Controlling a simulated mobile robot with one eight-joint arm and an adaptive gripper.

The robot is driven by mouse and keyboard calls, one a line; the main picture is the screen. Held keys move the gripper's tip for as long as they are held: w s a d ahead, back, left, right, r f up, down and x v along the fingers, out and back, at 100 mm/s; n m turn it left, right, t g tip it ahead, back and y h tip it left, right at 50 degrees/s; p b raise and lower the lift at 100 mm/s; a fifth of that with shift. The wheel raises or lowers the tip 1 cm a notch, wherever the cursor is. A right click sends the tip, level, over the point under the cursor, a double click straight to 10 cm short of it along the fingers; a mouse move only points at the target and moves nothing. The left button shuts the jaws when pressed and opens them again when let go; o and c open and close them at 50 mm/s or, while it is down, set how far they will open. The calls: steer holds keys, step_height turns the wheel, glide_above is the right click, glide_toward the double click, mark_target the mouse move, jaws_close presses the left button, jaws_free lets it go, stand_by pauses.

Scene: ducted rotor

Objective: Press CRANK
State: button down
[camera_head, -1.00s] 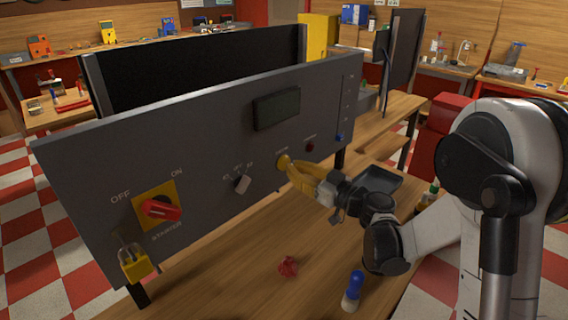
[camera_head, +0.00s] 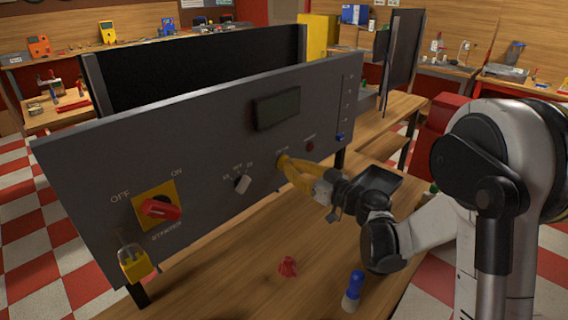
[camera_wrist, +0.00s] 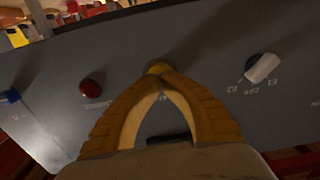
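A yellow round button (camera_head: 281,160) sits on the dark grey control panel (camera_head: 205,150); the small label above it is too blurred to read. My gripper (camera_head: 286,163) has yellow fingers that meet at their tips, right at this button. In the wrist view the button (camera_wrist: 158,68) shows just beyond the closed fingertips (camera_wrist: 160,77), and nothing is held between them. The tips look to be at or against the button; I cannot tell whether it is pushed in.
A dark red button (camera_head: 310,146) and a white selector knob (camera_head: 243,184) flank the yellow button. A red-on-yellow rotary switch (camera_head: 160,208) and a yellow padlock (camera_head: 133,262) are at the panel's left.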

steer(key=shift+x, duration=0.8)
stand_by(0.8)
steer(key=b+v, duration=0.1)
steer(key=v, duration=0.6)
stand_by(0.4)
steer(key=shift+s, duration=0.1)
stand_by(0.4)
steer(key=s+m+g+h, duration=0.3)
steer(key=s+g+h, duration=0.15)
steer(key=s, duration=0.65)
steer(key=s+d+f+m+h, duration=0.2)
steer(key=s+d+m+h, duration=0.1)
steer(key=s+d, duration=0.3)
steer(key=s+d+f+m+g+h, duration=0.1)
steer(key=s+d+m+h, duration=0.2)
steer(key=s, duration=0.8)
steer(key=d+h, duration=0.2)
steer(key=d, duration=0.1)
steer(key=shift+f, duration=0.4)
